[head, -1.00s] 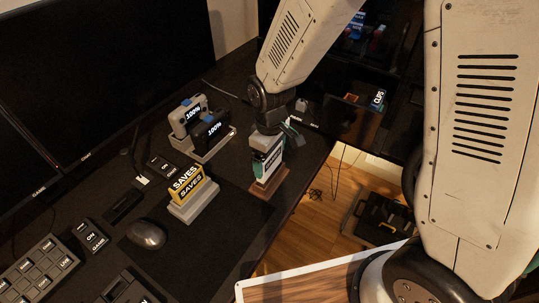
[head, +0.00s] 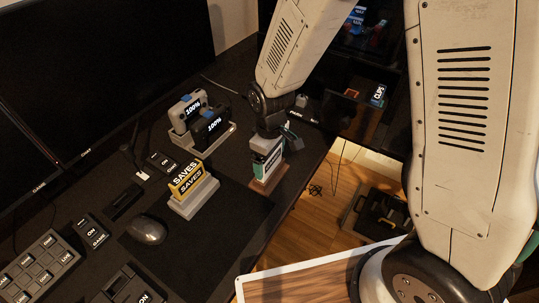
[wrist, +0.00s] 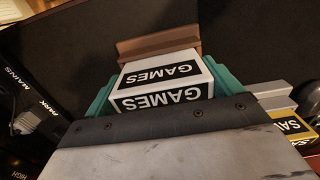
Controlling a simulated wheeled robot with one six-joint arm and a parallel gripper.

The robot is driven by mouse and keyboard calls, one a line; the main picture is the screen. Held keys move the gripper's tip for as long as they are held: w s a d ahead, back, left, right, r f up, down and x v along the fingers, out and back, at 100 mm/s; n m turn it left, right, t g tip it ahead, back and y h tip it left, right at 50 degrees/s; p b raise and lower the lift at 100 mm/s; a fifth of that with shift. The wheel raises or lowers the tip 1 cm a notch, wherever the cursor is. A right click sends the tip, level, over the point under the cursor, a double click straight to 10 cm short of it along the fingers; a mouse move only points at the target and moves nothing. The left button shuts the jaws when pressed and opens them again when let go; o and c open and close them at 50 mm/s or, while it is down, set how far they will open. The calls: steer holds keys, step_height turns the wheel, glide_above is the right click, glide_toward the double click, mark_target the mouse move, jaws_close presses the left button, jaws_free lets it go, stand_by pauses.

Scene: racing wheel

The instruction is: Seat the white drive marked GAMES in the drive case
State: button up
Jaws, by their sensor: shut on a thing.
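The white drive marked GAMES (wrist: 165,80) is between the teal fingers of my gripper (wrist: 166,88) in the wrist view. My gripper (head: 267,158) is shut on it, with one finger along each side. In the head view the drive (head: 271,157) stands upright at a brown stand (head: 270,186) near the desk's right edge. The stand also shows just beyond the drive in the wrist view (wrist: 158,45). I cannot tell whether the drive is still seated in it. An open dark case (head: 374,222), perhaps the drive case, lies low to the right of the desk.
A yellow SAVES drive (head: 186,180) stands in a grey dock (head: 194,200) left of my gripper. Two devices reading 100% stand in a rack (head: 213,143) behind. A mouse (head: 146,230) and button boxes lie at the left. A wood-topped panel (head: 310,281) is in front.

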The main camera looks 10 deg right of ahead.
steer(key=shift+f, duration=0.75)
steer(key=o, duration=0.8)
steer(key=shift+o, duration=0.2)
steer(key=shift+r, duration=0.1)
step_height(320, 180, up, 8)
steer(key=shift+f, duration=0.2)
